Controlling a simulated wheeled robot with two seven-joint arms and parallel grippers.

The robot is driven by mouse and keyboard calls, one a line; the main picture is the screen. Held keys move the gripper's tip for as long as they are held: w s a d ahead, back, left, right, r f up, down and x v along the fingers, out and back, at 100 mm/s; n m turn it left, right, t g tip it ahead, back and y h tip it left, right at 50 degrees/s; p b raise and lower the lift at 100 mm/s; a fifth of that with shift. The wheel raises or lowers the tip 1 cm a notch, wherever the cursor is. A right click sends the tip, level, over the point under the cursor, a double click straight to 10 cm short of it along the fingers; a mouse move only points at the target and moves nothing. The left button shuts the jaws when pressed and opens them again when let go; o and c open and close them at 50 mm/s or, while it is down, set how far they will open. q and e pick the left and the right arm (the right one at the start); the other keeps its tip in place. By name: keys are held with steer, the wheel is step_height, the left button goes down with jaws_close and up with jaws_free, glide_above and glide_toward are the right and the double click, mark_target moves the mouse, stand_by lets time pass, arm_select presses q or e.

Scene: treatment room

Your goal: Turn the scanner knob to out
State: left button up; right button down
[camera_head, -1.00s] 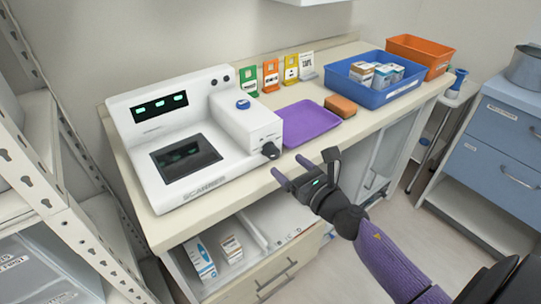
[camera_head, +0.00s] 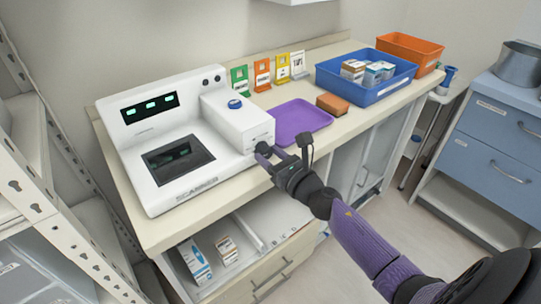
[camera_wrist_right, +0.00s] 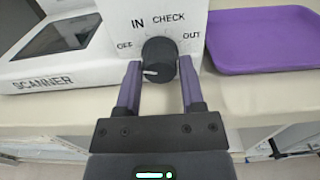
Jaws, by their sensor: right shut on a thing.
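The white scanner (camera_head: 222,135) stands on the counter at the left, with a dark window, a green-lit display and a blue button on top. Its black knob (camera_wrist_right: 160,52) sits on the front face, among the labels OFF, IN, CHECK and OUT in the right wrist view. The knob's white mark points left, on the OFF side. My right gripper (camera_head: 268,157) is shut on the knob, with one purple finger on each side of it. In the head view, the gripper partly hides the knob. My left gripper is not in view.
A purple tray (camera_head: 301,119) lies right beside the scanner, with a brown block (camera_head: 333,103) next to it. A blue bin (camera_head: 372,98) with boxes and an orange bin (camera_head: 411,50) stand farther right.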

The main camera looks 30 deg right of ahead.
steer(key=shift+m, duration=0.9)
steer(key=m+p, duration=0.1)
steer(key=m, duration=0.4)
steer(key=m+p, duration=0.2)
steer(key=m, duration=0.4)
steer(key=shift+m, duration=0.4)
steer(key=m+p, duration=0.1)
steer(key=m, duration=0.2)
steer(key=shift+m, duration=0.3)
steer(key=m+p, duration=0.1)
steer(key=m, duration=0.2)
steer(key=shift+m, duration=0.3)
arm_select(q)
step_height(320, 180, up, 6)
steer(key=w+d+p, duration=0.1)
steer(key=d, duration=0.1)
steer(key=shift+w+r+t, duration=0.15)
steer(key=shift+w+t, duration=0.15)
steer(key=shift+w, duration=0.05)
arm_select(e)
steer(key=m, duration=0.5)
steer(key=shift+m, duration=0.7)
